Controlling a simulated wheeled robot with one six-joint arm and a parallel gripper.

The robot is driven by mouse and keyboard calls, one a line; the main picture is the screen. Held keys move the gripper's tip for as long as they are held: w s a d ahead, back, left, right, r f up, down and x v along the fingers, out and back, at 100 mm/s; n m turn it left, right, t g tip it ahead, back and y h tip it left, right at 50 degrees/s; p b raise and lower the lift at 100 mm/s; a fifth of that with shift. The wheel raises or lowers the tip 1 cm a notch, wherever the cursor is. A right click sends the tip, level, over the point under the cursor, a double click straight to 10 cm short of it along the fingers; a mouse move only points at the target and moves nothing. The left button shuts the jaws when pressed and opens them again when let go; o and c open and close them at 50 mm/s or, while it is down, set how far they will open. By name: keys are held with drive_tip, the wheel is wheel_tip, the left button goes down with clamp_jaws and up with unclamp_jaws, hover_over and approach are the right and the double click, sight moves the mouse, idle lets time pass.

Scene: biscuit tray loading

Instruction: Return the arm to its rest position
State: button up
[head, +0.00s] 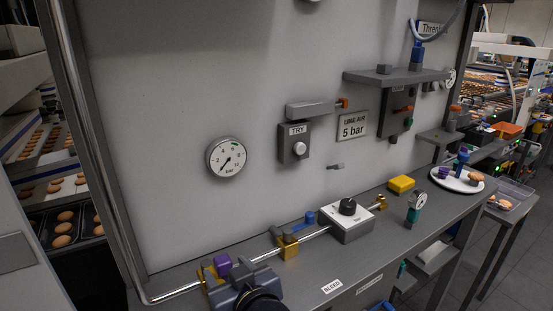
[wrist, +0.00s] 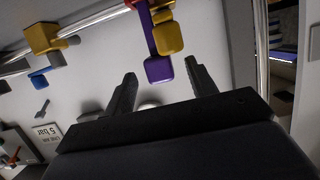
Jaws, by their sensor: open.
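My gripper (wrist: 160,67) shows in the wrist view with its two dark fingers spread apart and nothing held. A purple valve handle (wrist: 158,69) appears in the gap between the fingertips in that view; I cannot tell how far beyond them it lies. A gold fitting (wrist: 167,38) sits beside the handle. In the head view, my arm's grey and black end part is at the bottom edge, close to the purple handle (head: 223,263) at the left end of the pipe. The fingers are not clear there.
A pipe with a yellow valve (head: 288,247) and a white box with a black knob (head: 347,219) runs along the bench (head: 385,245). A gauge (head: 227,158) and a grey shelf (head: 397,76) are on the panel. A plate (head: 445,182) stands at the right end.

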sight(220, 260)
drive_tip(key=b+x, duration=0.1)
drive_tip(key=x, duration=0.3)
drive_tip(key=shift+w+a+f, duration=0.15)
drive_tip(key=shift+w+a, duration=0.05)
drive_tip(key=shift+w, duration=0.15)
drive_tip(key=shift+w+a+r, duration=0.1)
drive_tip(key=shift+w+r, duration=0.05)
drive_tip(key=shift+r, duration=0.3)
drive_tip(key=shift+f, duration=0.15)
